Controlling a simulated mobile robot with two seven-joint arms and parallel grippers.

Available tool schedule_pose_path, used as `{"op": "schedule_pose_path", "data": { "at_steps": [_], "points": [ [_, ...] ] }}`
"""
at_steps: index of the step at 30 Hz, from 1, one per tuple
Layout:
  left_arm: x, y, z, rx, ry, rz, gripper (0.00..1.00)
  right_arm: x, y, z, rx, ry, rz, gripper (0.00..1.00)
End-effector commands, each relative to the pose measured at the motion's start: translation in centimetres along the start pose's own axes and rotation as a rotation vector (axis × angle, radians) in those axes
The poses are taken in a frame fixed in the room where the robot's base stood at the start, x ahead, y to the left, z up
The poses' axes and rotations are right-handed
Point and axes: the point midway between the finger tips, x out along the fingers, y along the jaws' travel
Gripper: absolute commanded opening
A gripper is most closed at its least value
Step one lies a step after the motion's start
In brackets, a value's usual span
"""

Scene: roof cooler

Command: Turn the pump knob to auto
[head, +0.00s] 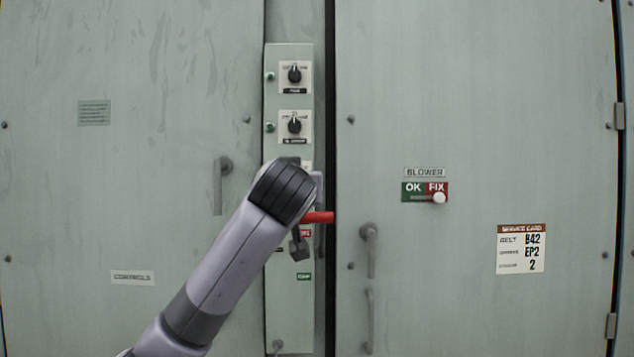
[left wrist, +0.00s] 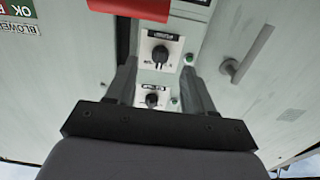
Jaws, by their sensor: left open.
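A narrow panel (head: 289,336) carries a top black knob (head: 294,74) and a second black knob (head: 294,125), each on a white plate with its pointer roughly vertical. A plate edge below them is mostly covered by my left arm. The left wrist view is upside down and shows a nearer knob (left wrist: 160,53) and a farther knob (left wrist: 152,99) on white plates. The small lettering is not clear enough to tell which is the pump knob. My left gripper (left wrist: 158,68) is open, with its fingers either side of the nearer knob in the picture; contact cannot be told.
A red handle (head: 319,217) sticks out beside my left wrist; it also looms in the left wrist view (left wrist: 130,6). Door handles (head: 218,188) (head: 371,250) flank the panel. A blower slider (head: 439,198) and service card (head: 521,249) are on the right door.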

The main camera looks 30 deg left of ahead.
Motion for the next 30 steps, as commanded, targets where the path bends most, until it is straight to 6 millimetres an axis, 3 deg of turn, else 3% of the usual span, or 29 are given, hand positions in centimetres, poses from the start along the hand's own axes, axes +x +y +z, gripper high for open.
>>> {"op": "schedule_pose_path", "data": {
  "at_steps": [5, 18, 30],
  "points": [
    [0.7, -0.4, -0.9, -0.009, 0.005, -0.012, 0.53, -0.1, 0.0, -0.9, 0.001, 0.011, 0.000, 0.43],
    [6.2, -0.4, -0.9, -0.009, 0.006, -0.009, 0.53, -1.6, -0.2, -2.2, 0.007, 0.002, -0.001, 0.43],
    [7.0, -0.4, -0.7, -0.009, 0.006, -0.008, 0.53, -1.6, -0.2, -2.3, 0.007, 0.002, -0.001, 0.43]
  ]
}}
